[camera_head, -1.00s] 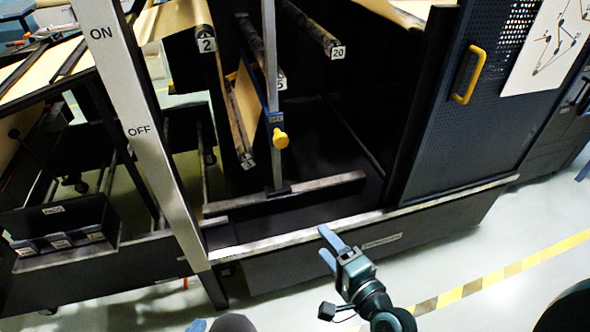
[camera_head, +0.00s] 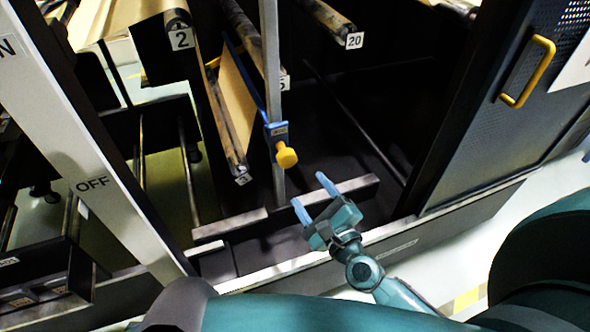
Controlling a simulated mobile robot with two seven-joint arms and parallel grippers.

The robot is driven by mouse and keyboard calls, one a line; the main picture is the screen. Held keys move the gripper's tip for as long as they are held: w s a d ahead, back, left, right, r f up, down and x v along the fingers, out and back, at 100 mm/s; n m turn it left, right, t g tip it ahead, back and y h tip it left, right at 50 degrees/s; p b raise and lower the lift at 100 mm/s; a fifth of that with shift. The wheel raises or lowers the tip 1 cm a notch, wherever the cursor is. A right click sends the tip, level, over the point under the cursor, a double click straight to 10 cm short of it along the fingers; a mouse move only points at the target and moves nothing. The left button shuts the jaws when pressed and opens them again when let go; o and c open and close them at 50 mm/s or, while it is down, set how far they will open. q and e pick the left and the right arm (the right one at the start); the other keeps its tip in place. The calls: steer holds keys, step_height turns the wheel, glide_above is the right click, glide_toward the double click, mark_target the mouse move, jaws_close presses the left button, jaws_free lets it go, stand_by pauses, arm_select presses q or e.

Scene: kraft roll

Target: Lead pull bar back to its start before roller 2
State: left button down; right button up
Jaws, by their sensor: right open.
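The pull bar (camera_head: 251,92) is a thin blue bar running back between the rollers. Its front end has a blue block (camera_head: 275,132) on a grey upright post, with a yellow knob (camera_head: 286,155). Brown paper (camera_head: 236,97) hangs just left of the bar. Roller 2 (camera_head: 176,18), with its "2" label, is up and left of the knob. My right gripper (camera_head: 313,197) is open and empty, its blue fingers pointing up below and right of the knob, apart from it. My left gripper is not in view.
Rollers labelled 3 (camera_head: 242,178), 5 (camera_head: 284,84) and 20 (camera_head: 354,41) stick out around the post. A grey frame post marked OFF (camera_head: 92,184) stands at left. A dark door (camera_head: 515,130) with a yellow handle (camera_head: 532,75) stands at right. A metal rail (camera_head: 345,188) crosses low.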

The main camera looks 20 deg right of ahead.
mark_target(289, 162)
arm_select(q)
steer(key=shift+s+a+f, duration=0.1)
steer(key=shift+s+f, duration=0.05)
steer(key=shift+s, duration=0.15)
arm_select(e)
steer(key=w, duration=0.4)
steer(key=w+a, duration=0.1)
steer(key=w, duration=0.7)
steer(key=shift+w+a, duration=0.2)
steer(key=shift+a, duration=0.2)
steer(key=shift+c, duration=0.3)
